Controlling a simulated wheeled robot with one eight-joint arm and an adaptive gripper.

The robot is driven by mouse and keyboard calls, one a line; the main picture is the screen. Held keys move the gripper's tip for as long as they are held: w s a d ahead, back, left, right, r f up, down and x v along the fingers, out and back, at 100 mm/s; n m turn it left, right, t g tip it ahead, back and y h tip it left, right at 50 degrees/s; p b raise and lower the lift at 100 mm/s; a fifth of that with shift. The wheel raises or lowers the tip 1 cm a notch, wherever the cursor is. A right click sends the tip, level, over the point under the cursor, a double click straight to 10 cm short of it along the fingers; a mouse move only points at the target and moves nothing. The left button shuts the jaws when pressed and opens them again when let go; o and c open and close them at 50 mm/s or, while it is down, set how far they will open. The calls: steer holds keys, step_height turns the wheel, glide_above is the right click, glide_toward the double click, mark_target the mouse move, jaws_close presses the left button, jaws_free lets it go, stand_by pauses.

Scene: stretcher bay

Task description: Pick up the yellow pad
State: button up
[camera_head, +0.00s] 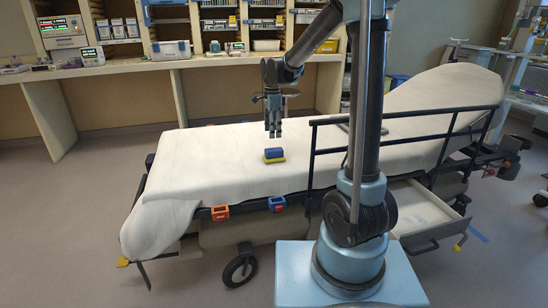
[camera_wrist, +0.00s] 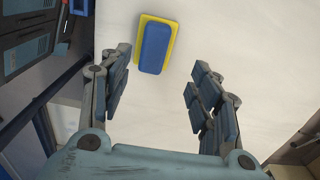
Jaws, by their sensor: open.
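The yellow pad (camera_head: 275,160) lies on the white stretcher mattress with a blue block (camera_head: 274,153) on top of it. In the wrist view the pad (camera_wrist: 138,55) shows as a yellow rim around the blue block (camera_wrist: 155,46), near the top and left of centre. The block covers most of the pad. My gripper (camera_head: 273,131) is above the mattress, just above and apart from the pad in the head view. In the wrist view its two fingers (camera_wrist: 160,85) are spread with nothing between them, and the pad lies beyond the fingertips.
The stretcher (camera_head: 215,165) has a raised backrest (camera_head: 440,88) on the right and a dark side rail (camera_head: 400,135) in front. Orange (camera_head: 220,213) and blue (camera_head: 277,204) clips sit on its near edge. Shelves and a counter (camera_head: 170,62) stand behind. The mattress around the pad is clear.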

mark_target(274, 149)
step_height(274, 149, down, 4)
steer(key=shift+f, duration=0.25)
steer(key=shift+s+d+f, duration=0.15)
steer(key=shift+s+f, duration=0.05)
steer(key=shift+f, duration=1.2)
steer(key=shift+s+d+f, duration=0.1)
steer(key=shift+s+f, duration=0.05)
steer(key=shift+f, duration=1.25)
steer(key=shift+c, duration=0.6)
steer(key=c, duration=1.1)
steer(key=shift+r, duration=0.1)
step_height(274, 149, up, 10)
steer(key=shift+f, duration=0.1)
